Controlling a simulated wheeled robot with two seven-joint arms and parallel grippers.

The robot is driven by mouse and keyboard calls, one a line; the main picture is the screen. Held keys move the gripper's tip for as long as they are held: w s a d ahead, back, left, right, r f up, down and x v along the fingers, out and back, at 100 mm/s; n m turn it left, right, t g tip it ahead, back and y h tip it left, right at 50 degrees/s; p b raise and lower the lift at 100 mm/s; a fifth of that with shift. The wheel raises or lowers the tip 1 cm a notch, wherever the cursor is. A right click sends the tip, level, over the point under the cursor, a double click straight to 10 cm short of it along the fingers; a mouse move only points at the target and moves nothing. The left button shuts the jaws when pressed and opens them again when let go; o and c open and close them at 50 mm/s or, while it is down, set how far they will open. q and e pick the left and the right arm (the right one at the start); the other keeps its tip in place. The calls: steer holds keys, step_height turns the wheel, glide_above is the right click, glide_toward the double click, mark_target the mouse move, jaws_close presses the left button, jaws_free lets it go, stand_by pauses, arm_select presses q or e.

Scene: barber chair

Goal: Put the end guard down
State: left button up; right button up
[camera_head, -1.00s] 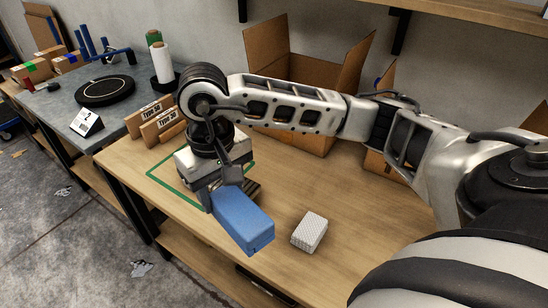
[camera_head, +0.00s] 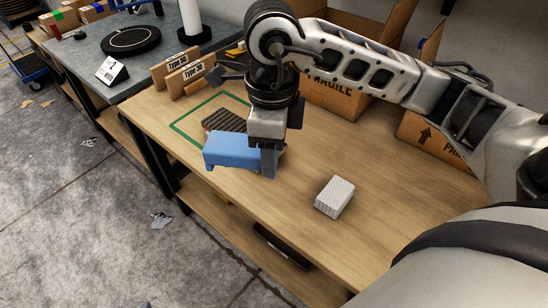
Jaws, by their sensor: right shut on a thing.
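The blue end guard (camera_head: 232,150) is a blocky piece near the front edge of the wooden table. My right gripper (camera_head: 268,160) points down and is shut on its right end. The guard lies across the near side of the green outlined square (camera_head: 185,132). Whether it touches the table I cannot tell. A dark ribbed block (camera_head: 222,120) sits behind it inside the square, partly hidden by the guard and gripper. My left gripper is not in view.
A white patterned block (camera_head: 334,196) lies on the table to the right. Cardboard pieces labelled Type (camera_head: 185,72) stand behind the square. An open cardboard box (camera_head: 335,95) stands at the back. The wooden table (camera_head: 300,160) is bare around the white block.

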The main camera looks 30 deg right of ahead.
steer(key=m, duration=0.5)
steer(key=shift+s+d+f+b, duration=0.1)
steer(key=shift+s+f+b, duration=0.1)
steer(key=shift+s+b, duration=0.15)
steer(key=w+d+f+m, duration=0.1)
steer(key=w+f+m, duration=0.2)
steer(key=m, duration=0.3)
steer(key=w+d+f+m+b, duration=0.1)
steer(key=w+f+m, duration=0.3)
steer(key=f+m, duration=0.1)
steer(key=w+d+f+m+b, duration=0.1)
steer(key=w+f+m, duration=0.3)
steer(key=m, duration=0.4)
steer(key=shift+w+f, duration=0.2)
steer(key=shift+f, duration=0.35)
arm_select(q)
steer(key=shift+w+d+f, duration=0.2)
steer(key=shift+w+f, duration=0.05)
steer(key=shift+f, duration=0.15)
arm_select(e)
steer(key=shift+f, duration=0.15)
steer(key=shift+f, duration=0.1)
